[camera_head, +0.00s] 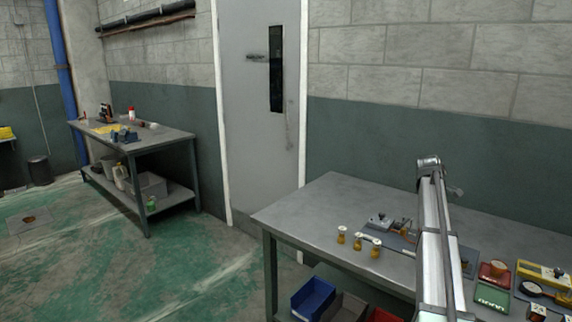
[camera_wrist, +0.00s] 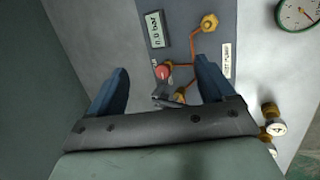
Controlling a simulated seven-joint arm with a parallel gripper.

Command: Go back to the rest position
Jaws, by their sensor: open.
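In the wrist view my gripper (camera_wrist: 164,66) is open, its two blue fingers spread apart with nothing held between them. It is above a grey panel (camera_wrist: 193,15) with copper pipes, brass fittings (camera_wrist: 209,22), a red knob (camera_wrist: 162,71) and a display (camera_wrist: 155,29) that appears to read 0.0 bar. The knob shows between the fingers; I cannot tell whether anything touches. A small metal lever part shows just beyond the gripper body. In the head view the panel (camera_head: 379,222) lies on the workbench (camera_head: 310,211), and my arm hides part of the bench; the fingers cannot be made out.
A round gauge (camera_wrist: 298,14) is at the wrist view's upper right. Red and green boxes (camera_head: 493,284) lie on the right. A blue bin (camera_head: 313,299) is below. Another table (camera_head: 165,138) stands left of the door.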

